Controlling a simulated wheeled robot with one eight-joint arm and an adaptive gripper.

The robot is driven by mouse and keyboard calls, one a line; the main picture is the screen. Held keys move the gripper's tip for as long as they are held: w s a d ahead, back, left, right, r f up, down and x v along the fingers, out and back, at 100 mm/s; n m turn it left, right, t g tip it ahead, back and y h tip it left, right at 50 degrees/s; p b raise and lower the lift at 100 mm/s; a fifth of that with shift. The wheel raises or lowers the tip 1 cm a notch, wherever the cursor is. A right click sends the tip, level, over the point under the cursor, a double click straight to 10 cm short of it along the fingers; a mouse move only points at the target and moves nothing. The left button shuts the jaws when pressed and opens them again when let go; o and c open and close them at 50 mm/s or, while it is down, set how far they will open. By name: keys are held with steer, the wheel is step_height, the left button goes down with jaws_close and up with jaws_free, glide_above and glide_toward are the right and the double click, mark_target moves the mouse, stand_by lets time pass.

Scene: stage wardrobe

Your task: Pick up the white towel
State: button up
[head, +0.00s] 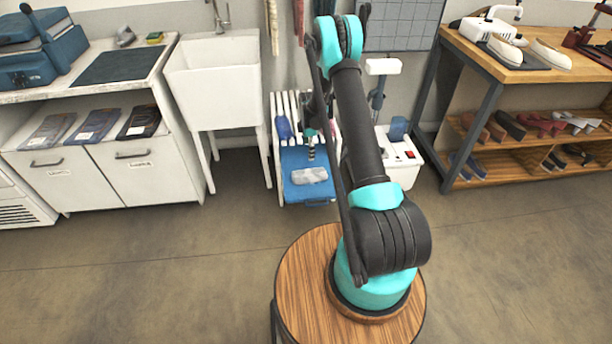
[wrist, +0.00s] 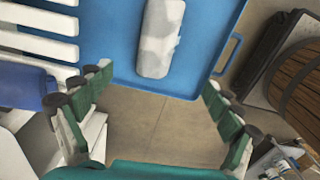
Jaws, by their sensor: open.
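The white towel, a pale grey-white folded bundle (head: 309,175), lies on a blue tray (head: 294,190) on the floor side of a white slatted rack. In the wrist view the towel (wrist: 160,38) lies lengthwise on the blue tray (wrist: 105,35), at the top centre. My gripper (wrist: 158,80) is open, its green fingers spread wide with nothing between them. The towel appears beyond the fingertips, apart from them. In the head view my arm partly hides the rack, and the gripper is small above the tray.
White slats of the rack (wrist: 35,45) and a blue rounded object (wrist: 25,87) are left of my gripper. Open floor (head: 150,260) lies in front.

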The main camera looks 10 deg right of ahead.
glide_above(309, 172)
steer(key=f, duration=1)
steer(key=shift+s+a+f, duration=0.1)
steer(key=shift+s+a, duration=0.05)
steer(key=shift+s, duration=0.2)
steer(key=shift+w+f, duration=0.15)
steer(key=shift+f, duration=1.15)
steer(key=shift+w+f, duration=0.1)
steer(key=shift+f, duration=1.2)
steer(key=c, duration=1.3)
steer(key=shift+o, duration=0.2)
